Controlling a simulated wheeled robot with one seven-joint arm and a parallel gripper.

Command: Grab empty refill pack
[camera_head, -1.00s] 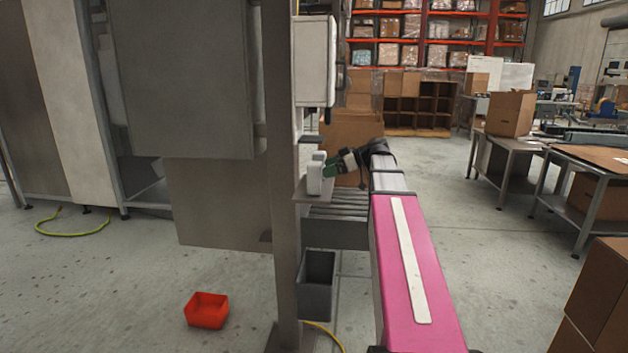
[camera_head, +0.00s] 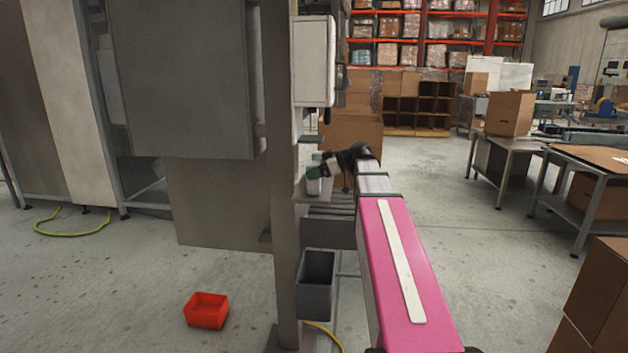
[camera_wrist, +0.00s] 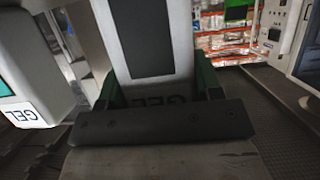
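A white refill pack (camera_wrist: 150,40) with a dark grey panel and upside-down "GEL" lettering fills the middle of the wrist view. My gripper (camera_wrist: 160,88) has one green finger on each side of it, very close to its sides. I cannot tell whether the fingers press on it. A second white pack (camera_wrist: 25,95), with a teal panel and "GEL" lettering, is at the left of the wrist view. In the head view my gripper (camera_head: 316,172) is beside small white packs (camera_head: 313,187) on the weigher's shelf, partly hiding them.
A grey steel post (camera_head: 286,200) and cabinet stand just left of the shelf. A dark grey bin (camera_head: 316,290) is below it, and a red bin (camera_head: 207,310) lies on the floor. Cardboard boxes (camera_head: 598,300) are at the right. The floor between is clear.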

